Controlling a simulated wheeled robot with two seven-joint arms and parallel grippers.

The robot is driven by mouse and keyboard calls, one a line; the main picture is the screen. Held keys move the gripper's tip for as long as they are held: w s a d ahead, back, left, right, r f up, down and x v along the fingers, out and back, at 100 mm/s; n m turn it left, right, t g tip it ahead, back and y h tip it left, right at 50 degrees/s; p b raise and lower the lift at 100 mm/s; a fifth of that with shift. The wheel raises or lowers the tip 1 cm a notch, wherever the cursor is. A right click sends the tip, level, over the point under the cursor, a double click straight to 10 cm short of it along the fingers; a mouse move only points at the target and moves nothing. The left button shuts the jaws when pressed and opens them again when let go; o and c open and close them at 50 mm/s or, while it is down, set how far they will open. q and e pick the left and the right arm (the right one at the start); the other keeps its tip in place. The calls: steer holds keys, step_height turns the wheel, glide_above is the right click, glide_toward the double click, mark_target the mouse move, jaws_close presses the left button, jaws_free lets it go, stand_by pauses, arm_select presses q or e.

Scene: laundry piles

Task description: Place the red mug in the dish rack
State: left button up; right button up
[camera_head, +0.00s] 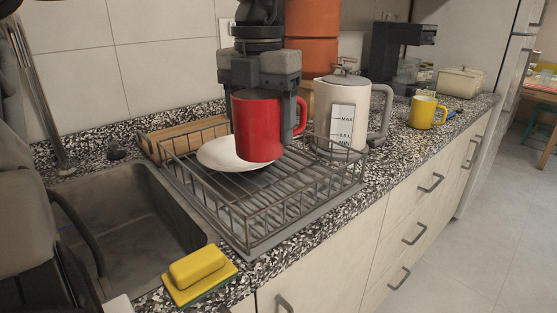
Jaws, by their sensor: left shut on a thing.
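The red mug (257,128) is upright over the middle of the metal dish rack (240,215), with its handle to the right. My left gripper (262,88) comes down from above and is shut on the mug's upper part. The mug's rim is partly hidden by the gripper. The mug's base overlaps a white plate (215,154) lying in the rack, and I cannot tell whether it touches the plate or the rack's wires. My right gripper is not in view.
A white kettle (331,105) stands close behind the rack's right side. A yellow mug (427,113) and a cream pot (460,82) are farther right on the counter. The sink (128,215) is left of the rack, and a yellow sponge (197,266) lies in front. The rack's front part is empty.

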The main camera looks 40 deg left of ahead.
arm_select(q)
steer(key=w+f, duration=0.2)
steer(key=w+a+f, duration=0.1)
steer(key=w+f, duration=0.1)
steer(key=w+a+f, duration=0.1)
steer(key=w+f, duration=0.2)
steer(key=shift+f, duration=1.5)
steer(key=shift+f, duration=0.2)
steer(key=o, duration=1.3)
steer(key=shift+r, duration=0.1)
step_height(320, 180, up, 12)
steer(key=shift+r+p, duration=0.15)
steer(key=shift+p, duration=0.4)
